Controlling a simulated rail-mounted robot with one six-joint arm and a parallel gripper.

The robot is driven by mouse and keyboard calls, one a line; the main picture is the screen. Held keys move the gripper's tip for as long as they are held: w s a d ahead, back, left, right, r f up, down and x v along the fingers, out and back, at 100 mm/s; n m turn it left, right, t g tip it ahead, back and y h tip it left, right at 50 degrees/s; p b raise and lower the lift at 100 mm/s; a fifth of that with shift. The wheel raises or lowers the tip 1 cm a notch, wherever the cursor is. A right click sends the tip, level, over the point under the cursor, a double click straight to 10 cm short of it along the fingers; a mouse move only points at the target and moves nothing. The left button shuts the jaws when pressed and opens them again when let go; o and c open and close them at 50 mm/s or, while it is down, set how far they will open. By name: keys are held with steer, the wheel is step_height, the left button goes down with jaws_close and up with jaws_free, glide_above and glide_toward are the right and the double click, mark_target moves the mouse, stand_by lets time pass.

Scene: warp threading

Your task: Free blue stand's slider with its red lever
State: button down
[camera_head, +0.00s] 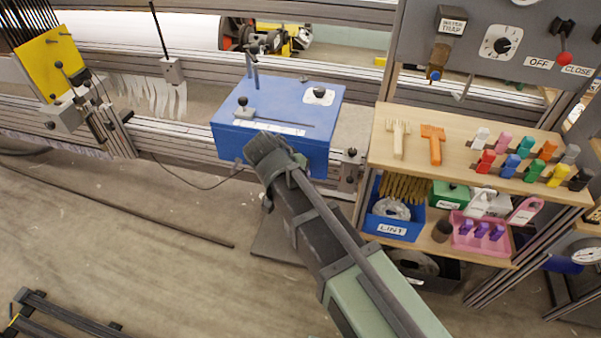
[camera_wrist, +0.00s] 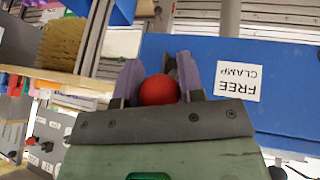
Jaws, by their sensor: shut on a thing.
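The blue stand (camera_head: 318,108) is a box fixed at the rail in the middle of the head view. Its slider (camera_head: 244,112), a small grey block with a black knob, sits at the left end of a dark slot on the top. My gripper (camera_head: 264,150) is at the stand's front face. In the wrist view my gripper (camera_wrist: 158,72) has its two fingers either side of the red ball knob (camera_wrist: 159,91) of the lever, shut on it. The stand's blue face (camera_wrist: 290,85) carries an upside-down "FREE CLAMP" label (camera_wrist: 238,81). My arm hides the lever in the head view.
A wooden shelf (camera_head: 465,150) with coloured clips and a blue lint bin (camera_head: 392,228) stands close to the right of my arm. A yellow plate (camera_head: 50,62) is on the frame at left. The floor at left is mostly clear.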

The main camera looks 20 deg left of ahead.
steer(key=c, duration=0.8)
jaws_free()
steer(key=shift+o, duration=0.2)
steer(key=p+v, duration=0.9)
steer(key=v, duration=0.2)
steer(key=shift+w, duration=0.15)
